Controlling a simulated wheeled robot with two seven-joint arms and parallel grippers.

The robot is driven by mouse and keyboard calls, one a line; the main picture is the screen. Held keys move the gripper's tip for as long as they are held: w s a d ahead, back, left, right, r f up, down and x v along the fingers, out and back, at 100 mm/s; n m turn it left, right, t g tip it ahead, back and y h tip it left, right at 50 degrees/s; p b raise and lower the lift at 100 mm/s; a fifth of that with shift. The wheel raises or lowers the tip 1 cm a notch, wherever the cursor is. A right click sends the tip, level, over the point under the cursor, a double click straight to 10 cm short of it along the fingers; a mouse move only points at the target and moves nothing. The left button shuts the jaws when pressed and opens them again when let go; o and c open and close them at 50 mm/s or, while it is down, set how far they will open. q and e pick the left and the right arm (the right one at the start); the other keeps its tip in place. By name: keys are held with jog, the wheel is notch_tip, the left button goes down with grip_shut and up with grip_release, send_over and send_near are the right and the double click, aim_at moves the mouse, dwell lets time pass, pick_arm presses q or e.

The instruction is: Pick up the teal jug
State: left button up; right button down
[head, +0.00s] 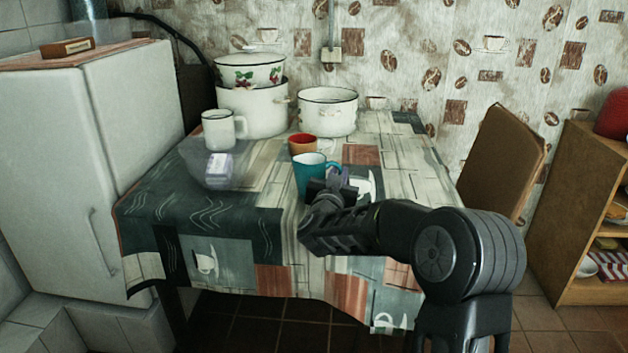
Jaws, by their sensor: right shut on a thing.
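The teal jug (308,176) stands upright, or very nearly so, at the middle of the table, with its pale inside showing. My right gripper (327,188) is at its right side and shut on it. The fingertips are partly hidden by my own wrist, and so is the jug's lower right part. I cannot tell whether the jug's base touches the cloth. My left gripper is not in view.
An orange-red cup (302,143) stands just behind the jug. A white mug (219,130), a clear bag-like item (218,172), stacked enamel pots (252,108) and another white pot (328,112) stand on the patterned tablecloth (405,160). The table's right side is clear.

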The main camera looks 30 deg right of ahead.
dwell(0.3)
